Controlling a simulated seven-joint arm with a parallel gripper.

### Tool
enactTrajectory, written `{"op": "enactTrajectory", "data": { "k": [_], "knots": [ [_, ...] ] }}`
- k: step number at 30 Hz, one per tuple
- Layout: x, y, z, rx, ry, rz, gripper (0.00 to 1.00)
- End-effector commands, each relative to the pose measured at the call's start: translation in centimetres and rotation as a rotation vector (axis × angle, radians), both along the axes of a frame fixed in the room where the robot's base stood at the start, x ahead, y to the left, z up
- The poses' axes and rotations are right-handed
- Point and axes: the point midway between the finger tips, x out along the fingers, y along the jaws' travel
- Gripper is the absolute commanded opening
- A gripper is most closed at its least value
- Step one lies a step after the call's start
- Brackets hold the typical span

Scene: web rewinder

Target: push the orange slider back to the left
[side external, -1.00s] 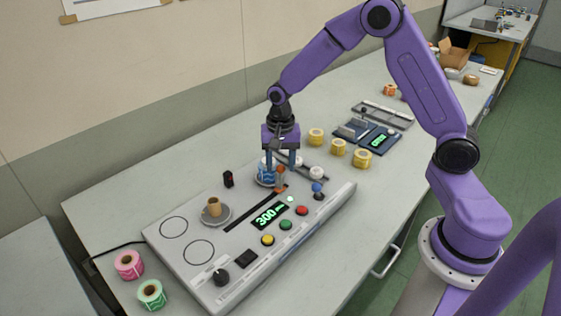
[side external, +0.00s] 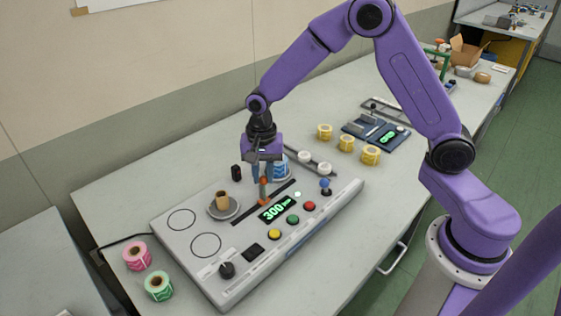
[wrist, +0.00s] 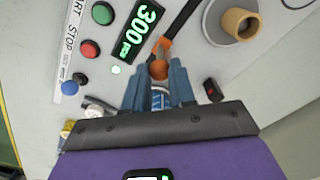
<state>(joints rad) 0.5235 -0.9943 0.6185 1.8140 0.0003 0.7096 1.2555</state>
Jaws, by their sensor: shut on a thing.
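The orange slider (side external: 263,201) stands in a dark slot (side external: 243,216) on the grey rewinder panel (side external: 185,258), about halfway along the slot. My gripper (side external: 262,182) is shut on the slider's upright stem, with one finger on each side. In the wrist view the orange slider (wrist: 159,68) shows between the two blue-grey fingertips (wrist: 158,80), and part of the slot (wrist: 180,25) runs on ahead of it. The slot's left stretch is bare. The fingers hide part of the stem.
A brown core on a grey disc (side external: 222,203) stands left of the slot. A blue-and-white roll (side external: 280,168) sits close behind my gripper. The lit display (side external: 275,210), coloured buttons (side external: 292,219) and blue-topped lever (side external: 325,187) lie in front and right.

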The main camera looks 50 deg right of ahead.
Motion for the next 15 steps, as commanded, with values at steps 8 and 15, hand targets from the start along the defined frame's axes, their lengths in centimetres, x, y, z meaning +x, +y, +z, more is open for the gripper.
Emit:
{"op": "enactTrajectory", "data": {
  "k": [8, 15],
  "knots": [
    [0.0, 6.3, 0.1, 0.001, -0.002, 0.003, 0.00],
    [0.1, 8.8, 0.1, 0.001, -0.003, 0.000, 0.00]
  ]
}}
